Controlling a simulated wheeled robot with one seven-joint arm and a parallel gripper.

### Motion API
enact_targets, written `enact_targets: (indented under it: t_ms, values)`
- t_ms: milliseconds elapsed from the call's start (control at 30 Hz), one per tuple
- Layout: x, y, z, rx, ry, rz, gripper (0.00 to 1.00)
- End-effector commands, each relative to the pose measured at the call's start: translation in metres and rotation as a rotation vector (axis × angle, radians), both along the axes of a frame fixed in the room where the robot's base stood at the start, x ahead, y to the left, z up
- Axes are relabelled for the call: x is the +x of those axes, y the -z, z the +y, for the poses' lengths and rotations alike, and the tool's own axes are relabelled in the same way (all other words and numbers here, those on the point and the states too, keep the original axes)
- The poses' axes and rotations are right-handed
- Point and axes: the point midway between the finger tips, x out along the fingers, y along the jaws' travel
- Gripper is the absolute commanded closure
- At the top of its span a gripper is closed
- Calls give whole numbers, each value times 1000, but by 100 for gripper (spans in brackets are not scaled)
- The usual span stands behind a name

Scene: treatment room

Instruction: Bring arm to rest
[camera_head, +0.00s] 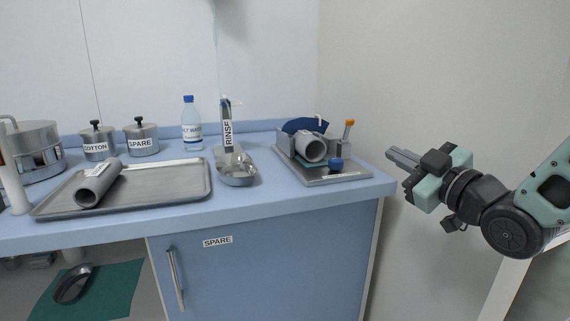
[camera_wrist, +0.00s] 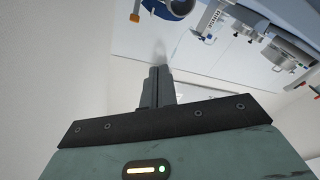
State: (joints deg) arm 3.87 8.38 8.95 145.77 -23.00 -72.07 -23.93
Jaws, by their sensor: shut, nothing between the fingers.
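My gripper (camera_head: 403,158) is in the head view at the right, off the right end of the blue counter (camera_head: 270,198) and apart from it. Its fingers point left toward the counter, and they are shut with nothing between them. In the wrist view the closed fingers (camera_wrist: 158,88) show in the middle, with the wall behind them. My arm reaches in from the right edge of the head view.
On the counter, a metal stand (camera_head: 340,176) holding a grey tube (camera_head: 311,149) is nearest my gripper. A RINSE holder (camera_head: 238,170), water bottle (camera_head: 191,130), COTTON jar (camera_head: 98,145), SPARE jar (camera_head: 142,140) and tray (camera_head: 170,188) stand further left. A wall is behind my arm.

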Motion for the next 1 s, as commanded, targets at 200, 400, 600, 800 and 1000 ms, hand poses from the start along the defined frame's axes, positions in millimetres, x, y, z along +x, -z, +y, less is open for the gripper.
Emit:
enact_targets:
  t_ms: [200,400,600,800,1000]
  values:
    - [-3,22,17,-19,2,146,100]
    - [-16,55,37,-49,13,360,100]
    - [-60,105,64,-111,39,711,100]
    - [-140,148,79,-208,97,1102,100]
    - [-216,166,79,-317,160,1391,100]
